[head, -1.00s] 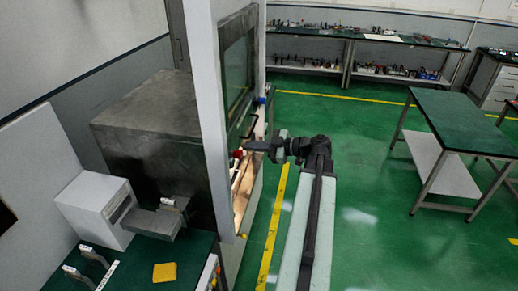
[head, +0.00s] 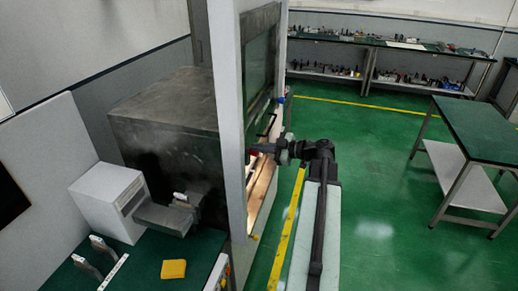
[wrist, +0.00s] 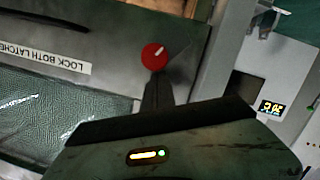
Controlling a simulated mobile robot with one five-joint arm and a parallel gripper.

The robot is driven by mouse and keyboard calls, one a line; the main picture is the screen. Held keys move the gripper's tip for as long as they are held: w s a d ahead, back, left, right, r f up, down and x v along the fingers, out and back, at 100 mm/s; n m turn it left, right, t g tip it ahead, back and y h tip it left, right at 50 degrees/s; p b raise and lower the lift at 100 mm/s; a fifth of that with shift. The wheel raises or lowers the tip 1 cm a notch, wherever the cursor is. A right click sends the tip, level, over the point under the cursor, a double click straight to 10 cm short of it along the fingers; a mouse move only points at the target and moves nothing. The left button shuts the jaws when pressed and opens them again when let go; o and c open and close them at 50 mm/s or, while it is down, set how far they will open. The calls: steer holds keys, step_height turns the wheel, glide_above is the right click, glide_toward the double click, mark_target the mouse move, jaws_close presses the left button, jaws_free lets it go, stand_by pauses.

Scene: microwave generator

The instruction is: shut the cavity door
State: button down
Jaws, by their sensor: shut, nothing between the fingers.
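A tall cabinet with a pale frame (head: 230,120) stands left of my arm in the head view. Its metal-framed door panel (head: 260,65) has a glass window and shows at a steep angle, with a black handle (head: 266,125) near its lower part. A lit gap (head: 262,185) shows below the panel. My gripper (head: 266,149) is shut and empty at the cabinet front, its tip by a red knob (head: 253,152). In the wrist view, the shut fingers (wrist: 157,88) point at the red knob (wrist: 154,57); contact is unclear. A label about latches (wrist: 50,60) is beside it.
A grey metal box (head: 165,110) joins the cabinet's left side. A bench with a white device (head: 105,195) and yellow block (head: 173,269) is at lower left. A green table (head: 480,125) stands right; green floor between is clear. A lit display (wrist: 272,107) shows in the wrist view.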

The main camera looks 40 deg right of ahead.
step_height(320, 180, down, 36)
steer(key=b, duration=3.5)
steer(key=shift+r+b, duration=0.15)
steer(key=shift+b, duration=0.2)
steer(key=shift+s, duration=0.1)
step_height(320, 180, up, 5)
steer(key=a+p, duration=0.2)
steer(key=p, duration=0.3)
steer(key=f+p+v, duration=0.1)
steer(key=v, duration=0.9)
steer(key=shift+s+d, duration=0.15)
steer(key=shift+s, duration=0.35)
